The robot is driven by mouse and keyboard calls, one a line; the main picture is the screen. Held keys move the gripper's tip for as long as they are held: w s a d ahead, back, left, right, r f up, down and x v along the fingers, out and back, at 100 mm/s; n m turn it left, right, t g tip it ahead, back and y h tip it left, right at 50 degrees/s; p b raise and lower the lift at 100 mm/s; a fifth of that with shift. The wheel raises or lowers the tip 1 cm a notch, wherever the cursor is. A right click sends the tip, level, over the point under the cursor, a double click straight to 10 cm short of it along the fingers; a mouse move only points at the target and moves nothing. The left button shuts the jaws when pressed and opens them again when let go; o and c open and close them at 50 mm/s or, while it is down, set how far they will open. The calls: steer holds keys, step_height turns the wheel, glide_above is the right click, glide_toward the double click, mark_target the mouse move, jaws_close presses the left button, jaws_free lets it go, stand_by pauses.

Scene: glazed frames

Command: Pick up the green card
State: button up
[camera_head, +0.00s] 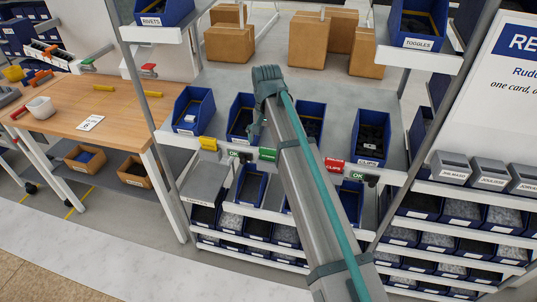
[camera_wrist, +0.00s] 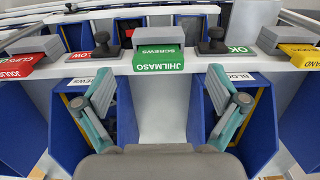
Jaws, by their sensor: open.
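The green card (camera_wrist: 158,60) sits in a grey clip on the white shelf rail, near the centre of the wrist view. It also shows in the head view (camera_head: 268,154), just left of my arm. My gripper (camera_wrist: 162,88) is open and empty, its two teal-edged fingers spread to either side below the card in the wrist view, apart from it. In the head view my forearm hides most of the gripper.
A yellow card (camera_head: 208,143) and a red card (camera_head: 334,165) hang on the same rail. A black-knobbed LOW tag (camera_wrist: 95,52) and a green OK tag (camera_wrist: 238,50) flank the green card. Blue bins (camera_head: 194,110) stand behind the rail and below it.

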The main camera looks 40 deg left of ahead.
mark_target(268, 150)
steer(key=shift+w+f+p, duration=0.15)
steer(key=shift+f+p, duration=1.05)
steer(key=shift+f, duration=1.5)
steer(key=shift+c, duration=0.2)
steer(key=c, duration=1)
